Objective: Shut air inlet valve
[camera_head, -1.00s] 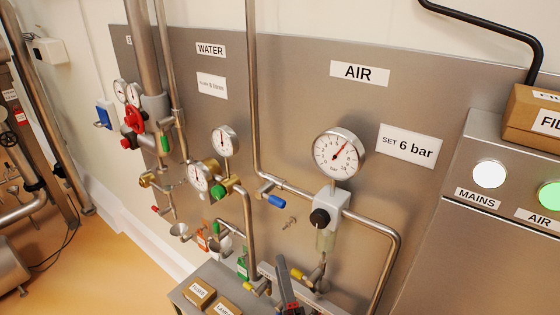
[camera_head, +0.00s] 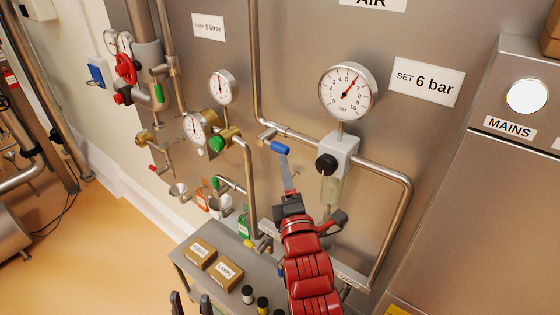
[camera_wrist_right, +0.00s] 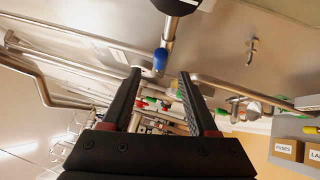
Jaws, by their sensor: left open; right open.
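The air inlet valve has a blue lever handle (camera_head: 280,147) on the steel pipe left of the air regulator (camera_head: 341,155). The handle lies roughly along the pipe. My right gripper (camera_head: 285,163), on the red arm, reaches up from below with its tips close under the handle. In the right wrist view the blue handle (camera_wrist_right: 160,59) shows between the two open fingers (camera_wrist_right: 160,74), near their tips. I cannot tell whether they touch it. My left gripper (camera_head: 190,298) is open and empty at the bottom edge, away from the valve.
The air gauge (camera_head: 347,91) and black regulator knob (camera_head: 326,164) are right of the valve. Below are a shelf with cardboard boxes (camera_head: 200,252) and small bottles (camera_head: 262,303). Water gauges (camera_head: 222,87) and a red handwheel (camera_head: 126,68) stand to the left.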

